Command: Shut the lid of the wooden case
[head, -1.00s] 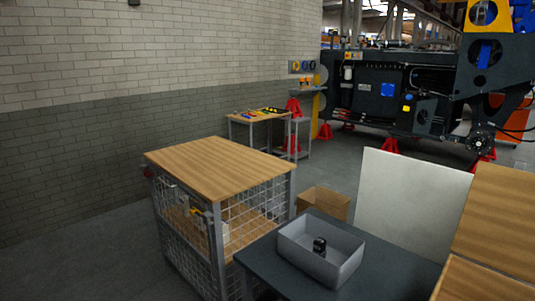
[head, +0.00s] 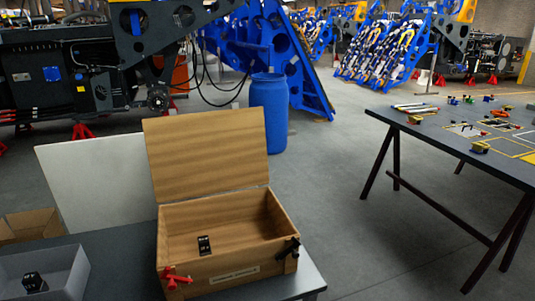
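The wooden case (head: 205,271) stands on a dark grey table in the lower middle of the head view. Its lid (head: 206,152) is open and stands up at the back, leaning slightly backward. A small black object with white marks (head: 204,245) is inside the case, near its front wall. A red clip-like piece (head: 174,277) is at the front left corner of the case, and a black one (head: 288,248) is at the front right corner. A pale label is on the front wall. Neither of my grippers shows.
A grey bin (head: 68,272) with a black object in it stands left of the case on the dark table (head: 120,238). A white panel (head: 95,185) and a cardboard box (head: 30,226) are behind. A blue barrel (head: 269,115) stands behind the lid. A trestle table (head: 470,150) is at right, with open floor between.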

